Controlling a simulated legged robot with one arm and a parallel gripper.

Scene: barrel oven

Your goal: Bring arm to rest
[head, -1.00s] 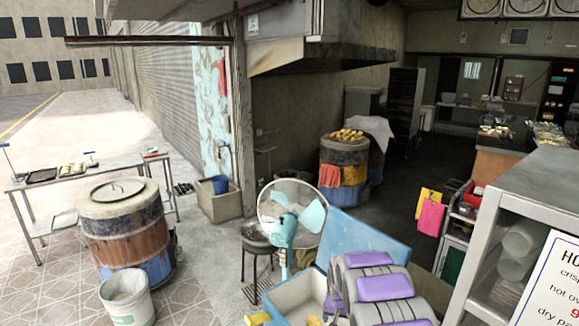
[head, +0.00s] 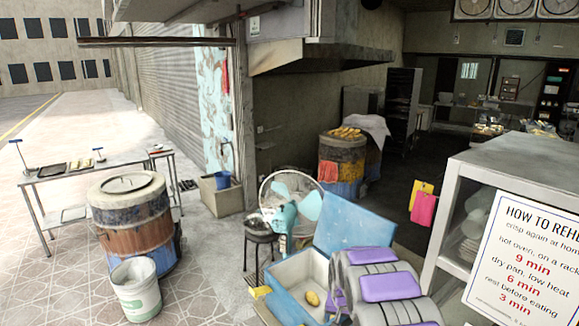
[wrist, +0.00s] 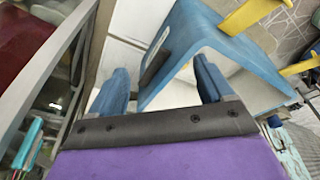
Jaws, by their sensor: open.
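My arm (head: 390,288), with grey links and purple pads, is folded at the bottom of the head view, right of centre. My gripper (wrist: 160,75) shows in the wrist view as two blue fingers standing apart, with nothing between them. I cannot make out its fingertips in the head view. Just beyond the fingers in the wrist view is the blue lid (wrist: 190,32) of a cooler. In the head view the cooler (head: 290,275) stands open beside my arm, with one bread piece (head: 312,298) inside.
A fan (head: 290,205) stands behind the cooler. A barrel oven (head: 133,225) and a bucket (head: 136,290) are at left, near a metal table (head: 120,165). A cabinet (head: 455,200) with a reheating sign (head: 525,262) is close on the right. Pavement is clear at far left.

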